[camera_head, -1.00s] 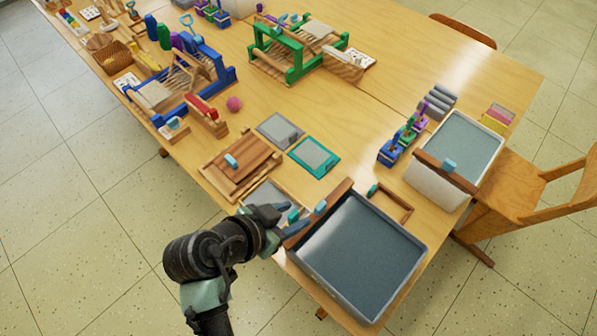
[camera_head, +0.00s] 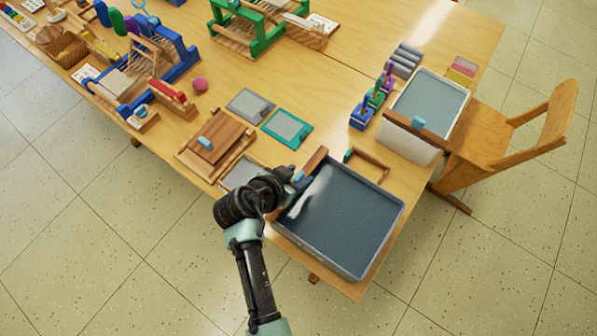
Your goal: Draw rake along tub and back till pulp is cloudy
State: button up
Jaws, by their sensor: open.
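A grey tub (camera_head: 388,222) with dark grey-blue pulp (camera_head: 345,212) stands at the table's near right corner. A rake with a brown wooden bar (camera_head: 316,160) and a light-blue grip (camera_head: 298,176) lies along the tub's left edge. My gripper (camera_head: 295,186) is open at the lower part of this rake, close to the blue grip. My wrist hides the fingers' ends and the rake's lower end, so I cannot tell whether they touch. A second, white tub (camera_head: 400,143) behind holds similar pulp, with another rake (camera_head: 432,131) across its near end.
A small wooden frame (camera_head: 372,163) lies just behind the grey tub. A grey tray (camera_head: 240,174), a wooden press (camera_head: 213,148) and a teal-edged screen (camera_head: 287,129) lie to the left. A chair (camera_head: 490,135) stands at right. Open floor lies in front.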

jog(key=shift+w+d+f, duration=0.2)
jog(key=shift+f, duration=0.05)
grip_shut()
dwell(1.4)
